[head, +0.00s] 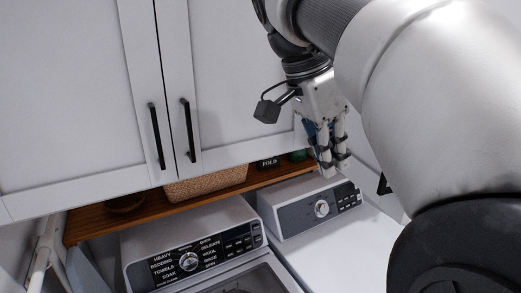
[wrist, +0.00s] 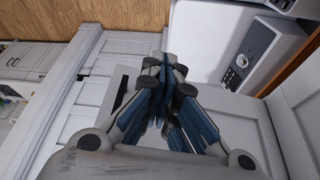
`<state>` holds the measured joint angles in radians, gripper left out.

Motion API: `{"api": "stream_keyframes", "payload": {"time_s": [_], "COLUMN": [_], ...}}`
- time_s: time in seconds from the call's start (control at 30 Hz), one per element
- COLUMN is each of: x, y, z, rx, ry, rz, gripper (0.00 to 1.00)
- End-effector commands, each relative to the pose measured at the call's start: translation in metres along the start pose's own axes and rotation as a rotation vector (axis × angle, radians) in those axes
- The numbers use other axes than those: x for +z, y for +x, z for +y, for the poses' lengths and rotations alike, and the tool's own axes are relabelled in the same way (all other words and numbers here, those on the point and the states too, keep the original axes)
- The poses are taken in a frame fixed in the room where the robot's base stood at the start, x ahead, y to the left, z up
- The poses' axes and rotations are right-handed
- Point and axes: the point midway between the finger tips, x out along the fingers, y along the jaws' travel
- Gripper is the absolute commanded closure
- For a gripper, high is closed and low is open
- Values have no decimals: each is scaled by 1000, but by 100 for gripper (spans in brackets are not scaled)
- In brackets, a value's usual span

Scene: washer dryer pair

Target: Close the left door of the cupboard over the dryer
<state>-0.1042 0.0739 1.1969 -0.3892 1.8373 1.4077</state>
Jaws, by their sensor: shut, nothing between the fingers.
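The cupboard door over the dryer (head: 322,208) is mostly hidden behind my arm in the head view. A white panel with a short piece of black handle (head: 383,185) shows just right of my gripper and looks like the left door standing open. My gripper (head: 333,170) points down, above the dryer's control panel and left of that panel. Its fingers are together and empty. In the wrist view my gripper (wrist: 170,95) is in front of a white framed door panel (wrist: 235,123). I cannot tell whether the fingers touch it.
To the left, a closed pair of cupboard doors (head: 75,90) with black handles hangs over the washer (head: 190,250). Beneath is a wooden shelf (head: 97,225) with a wicker basket (head: 205,184). The dryer's knob panel (wrist: 242,60) also shows in the wrist view.

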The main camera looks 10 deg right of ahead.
Motion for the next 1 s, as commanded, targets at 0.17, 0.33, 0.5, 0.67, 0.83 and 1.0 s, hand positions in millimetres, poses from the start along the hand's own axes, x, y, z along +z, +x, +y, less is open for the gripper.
{"api": "stream_keyframes", "payload": {"time_s": [0.17,0.33,0.5,0.67,0.83,1.0], "x": [-3,-3,-3,-3,-30,-40], "y": [2,30,68,100,104,108], "z": [-2,-1,0,0,0,0], "rx": [12,12,13,11,9,7], "ry": [42,41,40,39,43,41], "rz": [6,6,6,5,5,5], "gripper": [100,100,100,100,100,100]}}
